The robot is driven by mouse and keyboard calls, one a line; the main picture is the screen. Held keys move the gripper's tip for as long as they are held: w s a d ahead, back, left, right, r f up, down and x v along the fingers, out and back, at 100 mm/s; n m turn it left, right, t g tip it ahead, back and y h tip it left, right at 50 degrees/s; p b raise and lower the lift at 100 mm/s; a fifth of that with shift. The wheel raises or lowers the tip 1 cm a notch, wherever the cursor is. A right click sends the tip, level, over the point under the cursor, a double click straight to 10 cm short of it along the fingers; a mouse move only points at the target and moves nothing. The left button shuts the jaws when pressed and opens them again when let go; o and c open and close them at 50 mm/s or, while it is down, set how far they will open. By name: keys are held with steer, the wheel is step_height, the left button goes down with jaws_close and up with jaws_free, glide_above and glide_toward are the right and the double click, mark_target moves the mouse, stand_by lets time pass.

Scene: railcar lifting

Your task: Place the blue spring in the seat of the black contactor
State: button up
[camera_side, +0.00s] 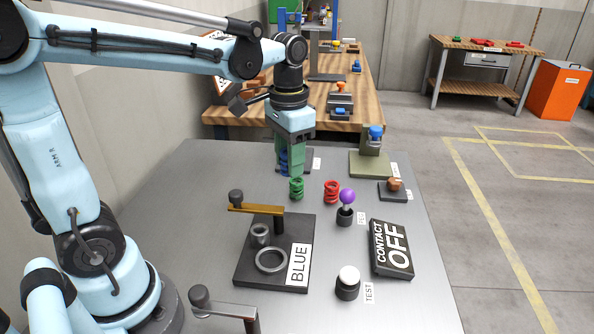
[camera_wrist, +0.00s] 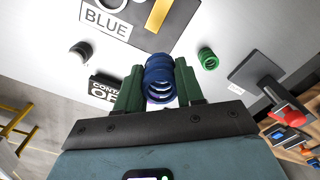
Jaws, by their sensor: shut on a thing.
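My gripper (camera_side: 291,168) is shut on the blue spring (camera_side: 284,161), above the far part of the grey table. In the wrist view the blue spring (camera_wrist: 159,76) sits between my green fingers (camera_wrist: 159,90). The black contactor (camera_side: 245,272) lies nearer the camera, a flat black base labelled BLUE. It carries a grey ring (camera_side: 271,272), a small grey cup (camera_side: 260,235) and a brass arm (camera_side: 257,208) with a dark knob. No spring shows on the ring or cup. Part of the contactor (camera_wrist: 182,22) shows in the wrist view.
A green spring (camera_side: 296,189) and a red spring (camera_side: 332,191) stand on the table (camera_side: 195,185) near my gripper. To the right are a purple-ball lever (camera_side: 347,197), a white-topped TEST button (camera_side: 348,275) and a CONTACT OFF sign (camera_side: 391,248). An olive stand (camera_side: 368,164) is behind.

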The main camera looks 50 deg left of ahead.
steer(key=a+f+m, duration=0.2)
steer(key=a+f, duration=0.2)
steer(key=shift+w+a+f, duration=0.15)
steer(key=shift+w+f, duration=0.05)
steer(key=shift+w, duration=0.25)
glide_above(259, 193)
step_height(259, 193, down, 7)
steer(key=shift+r, duration=0.1)
steer(key=shift+f, duration=1.9)
steer(key=shift+f, duration=0.2)
steer(key=o, duration=1.1)
steer(key=shift+o, duration=0.2)
steer(key=shift+r, duration=0.1)
